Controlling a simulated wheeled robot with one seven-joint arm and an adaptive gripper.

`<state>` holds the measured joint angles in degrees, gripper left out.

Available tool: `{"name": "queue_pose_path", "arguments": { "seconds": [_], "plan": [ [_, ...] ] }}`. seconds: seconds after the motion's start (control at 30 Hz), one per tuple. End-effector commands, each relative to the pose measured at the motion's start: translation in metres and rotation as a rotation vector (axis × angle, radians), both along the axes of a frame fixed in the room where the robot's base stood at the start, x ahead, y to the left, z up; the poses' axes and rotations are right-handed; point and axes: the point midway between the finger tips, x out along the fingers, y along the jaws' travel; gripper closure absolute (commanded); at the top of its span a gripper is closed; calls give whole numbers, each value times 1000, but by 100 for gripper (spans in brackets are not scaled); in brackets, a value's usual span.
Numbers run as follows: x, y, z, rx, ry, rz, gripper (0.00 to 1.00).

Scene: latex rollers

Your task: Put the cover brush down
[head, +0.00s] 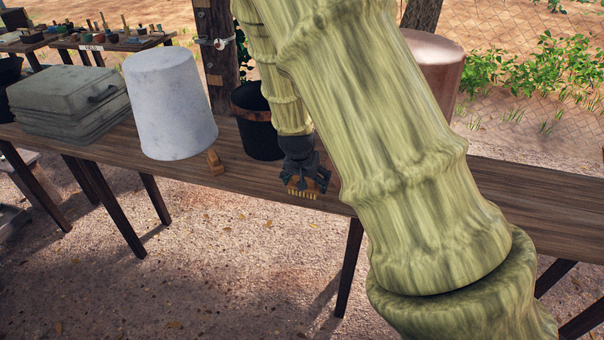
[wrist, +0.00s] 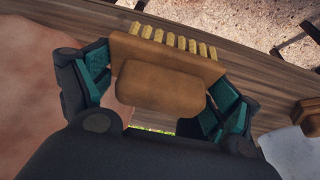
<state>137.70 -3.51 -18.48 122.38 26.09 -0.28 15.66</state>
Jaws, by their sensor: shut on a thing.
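The cover brush (wrist: 165,85) has a brown wooden body and a row of yellow bristles. My gripper (head: 303,178) is shut on it, with a dark finger on each side of the wooden body in the wrist view. In the head view the brush (head: 306,190) hangs below the fingers with its bristles down, near the front edge of the wooden table (head: 240,172). I cannot tell whether the bristles touch the table.
A white upturned bucket (head: 170,105) stands left of my gripper, with a small wooden block (head: 215,162) beside it. A black pot (head: 258,135) stands just behind. Grey stacked cases (head: 65,105) are far left, a pinkish cylinder (head: 435,60) is at right. The table's right part looks clear.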

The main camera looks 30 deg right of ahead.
Motion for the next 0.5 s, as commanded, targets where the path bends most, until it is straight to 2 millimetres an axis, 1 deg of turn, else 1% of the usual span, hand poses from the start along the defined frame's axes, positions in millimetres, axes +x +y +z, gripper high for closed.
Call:
{"name": "queue_pose_path", "arguments": {
  "seconds": [0.03, 0.1, 0.2, 0.43, 0.5],
  "plan": [
    [10, -4, 1, -1, -1, 0, 30],
    [21, -8, 0, -2, 0, 1, 30],
    [33, -13, -2, -2, 0, 1, 30],
    [46, -18, -3, -2, -1, 1, 30],
    [53, -21, -4, -1, 1, 1, 30]
  ]
}}
